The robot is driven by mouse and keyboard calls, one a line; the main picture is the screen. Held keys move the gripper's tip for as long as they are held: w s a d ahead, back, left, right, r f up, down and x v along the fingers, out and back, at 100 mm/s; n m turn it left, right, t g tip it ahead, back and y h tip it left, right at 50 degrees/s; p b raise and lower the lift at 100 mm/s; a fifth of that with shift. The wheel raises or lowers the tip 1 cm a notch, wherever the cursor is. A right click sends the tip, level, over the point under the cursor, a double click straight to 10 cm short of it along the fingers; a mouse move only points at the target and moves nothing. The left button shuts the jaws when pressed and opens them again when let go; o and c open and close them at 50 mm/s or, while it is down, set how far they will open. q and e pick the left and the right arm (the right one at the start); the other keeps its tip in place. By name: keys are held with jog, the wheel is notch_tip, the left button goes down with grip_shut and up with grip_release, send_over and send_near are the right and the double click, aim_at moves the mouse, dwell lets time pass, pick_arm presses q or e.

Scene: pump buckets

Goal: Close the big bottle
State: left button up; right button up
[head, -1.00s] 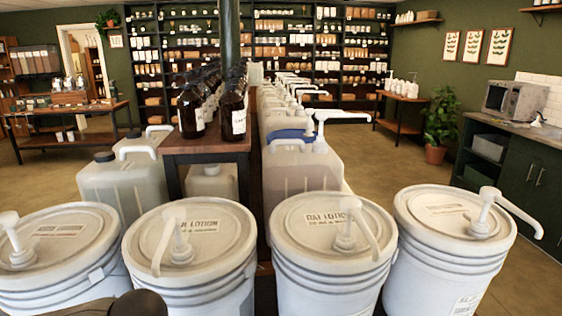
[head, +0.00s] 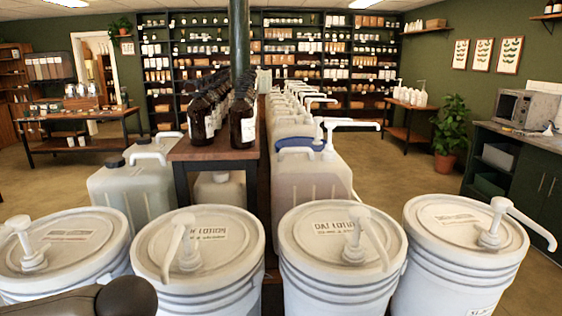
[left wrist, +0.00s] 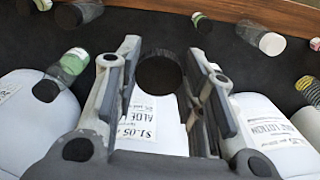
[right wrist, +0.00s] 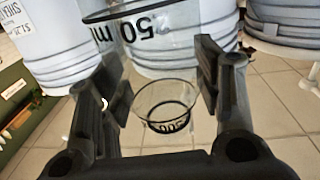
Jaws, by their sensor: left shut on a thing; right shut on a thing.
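In the left wrist view my left gripper (left wrist: 162,70) is shut on a round black cap (left wrist: 160,76) between its fingertips. White buckets show behind it. The cap and the vessel are in separate views, apart.
White lotion buckets with pumps (head: 200,245) stand in a row in front. Behind them, brown bottles (head: 242,122) stand on a wooden table (head: 215,152). Small bottles (left wrist: 70,65) show beside the buckets. Tiled floor (right wrist: 275,95) is open at the right.

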jog(key=shift+a, duration=0.1)
dwell(0.4)
jog(key=w+a+n+g+y, duration=0.2)
jog(key=w+a+n+y, duration=0.1)
jog(key=a, duration=0.4)
jog(key=w+a+r+n+g+y, duration=0.1)
jog(key=w+a+n+g+y, duration=0.1)
jog(key=a+n+y, duration=0.3)
jog(key=w+a+y, duration=0.1)
jog(key=y, duration=0.2)
jog(key=shift+a+y, duration=0.3)
jog(key=shift+a, duration=0.1)
pick_arm(q)
jog(key=w+d+r+n, duration=0.3)
jog(key=d+r, duration=0.5)
jog(key=d, duration=0.4)
jog(key=w+d+r+n, duration=0.2)
jog(key=d+r+n, duration=0.3)
jog(key=d, duration=0.7)
notch_tip(320, 180, up, 3)
jog(key=shift+w+f+n, duration=0.15)
jog(key=shift+w+n, duration=0.15)
jog(key=shift+w, duration=0.1)
jog(key=shift+d+f, duration=0.1)
jog(key=shift+f, duration=1.9)
